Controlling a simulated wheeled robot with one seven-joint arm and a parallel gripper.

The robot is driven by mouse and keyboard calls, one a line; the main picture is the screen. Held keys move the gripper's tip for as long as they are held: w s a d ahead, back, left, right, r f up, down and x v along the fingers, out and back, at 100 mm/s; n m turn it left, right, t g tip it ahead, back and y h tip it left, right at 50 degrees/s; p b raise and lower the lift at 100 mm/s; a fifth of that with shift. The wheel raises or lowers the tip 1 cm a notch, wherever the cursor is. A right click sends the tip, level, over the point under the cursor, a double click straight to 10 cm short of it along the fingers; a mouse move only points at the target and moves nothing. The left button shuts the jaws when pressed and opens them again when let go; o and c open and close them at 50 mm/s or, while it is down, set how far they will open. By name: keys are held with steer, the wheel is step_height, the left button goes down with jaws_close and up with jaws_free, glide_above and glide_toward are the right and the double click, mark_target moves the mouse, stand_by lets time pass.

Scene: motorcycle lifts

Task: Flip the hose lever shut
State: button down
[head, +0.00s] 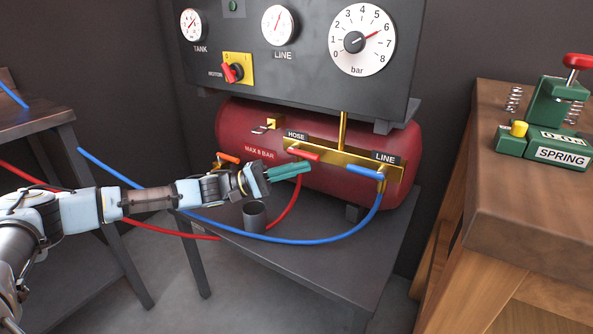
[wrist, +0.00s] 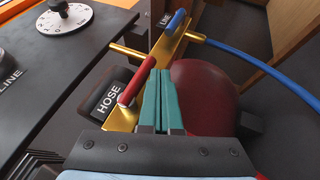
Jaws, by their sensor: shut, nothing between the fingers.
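The red hose lever (head: 304,154) sits on the brass manifold under the HOSE label (head: 297,135). It lies roughly along the manifold, pointing right toward the LINE side. In the wrist view the red lever (wrist: 137,82) is just left of my fingers. My gripper (head: 306,168) has green fingers, pressed together and empty. In the head view the fingertips are just below the lever. In the wrist view my gripper (wrist: 161,75) lies close alongside the lever; I cannot tell whether they touch.
The blue line lever (head: 366,171) is right of the hose lever, with a blue hose (head: 335,238) below. The red tank (head: 240,125) is behind. An orange lever (head: 228,158) is left of my fingers. A dark cup (head: 254,215) stands on the table below my gripper. The gauge panel (head: 310,70) is above.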

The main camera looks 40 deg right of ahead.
stand_by(0.5)
steer(key=w+a+f+b, duration=0.3)
steer(key=w+a+f, duration=0.3)
steer(key=a+f, duration=0.1)
steer(key=shift+w+a+f+b, duration=0.15)
steer(key=shift+w+f+b, duration=0.05)
steer(key=shift+f+b, duration=0.2)
stand_by(0.4)
